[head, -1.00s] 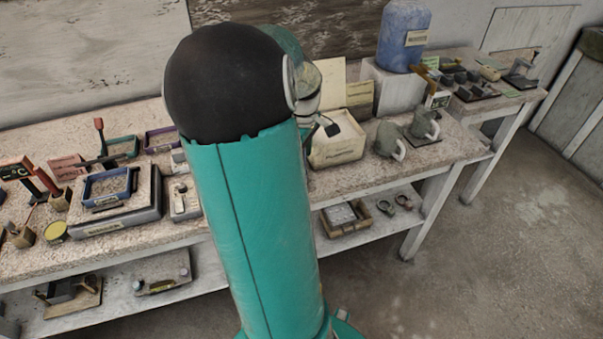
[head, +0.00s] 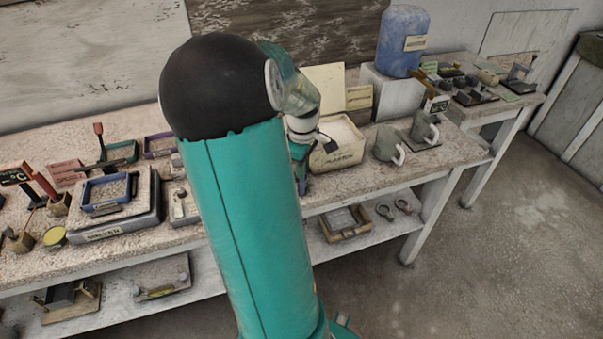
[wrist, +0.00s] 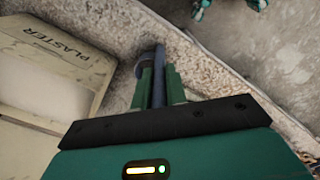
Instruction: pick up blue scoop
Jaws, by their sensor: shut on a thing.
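The blue scoop (wrist: 160,78) shows in the wrist view as a dark blue bar between my two green fingers. My gripper (wrist: 158,88) is shut on it, just beside the plaster box. A rounded grey-blue part shows by the left finger, but I cannot tell whether it belongs to the scoop. The fingers point down toward the bench top, and I cannot tell whether the scoop touches it. In the head view, my own arm mostly hides the gripper and scoop.
The plaster box (head: 338,150) stands close beside my gripper, also in the wrist view (wrist: 50,60). Grey jugs (head: 390,144) stand right of it. A scale with a blue tray (head: 105,206) is at the left. The bench's front edge is close to the gripper.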

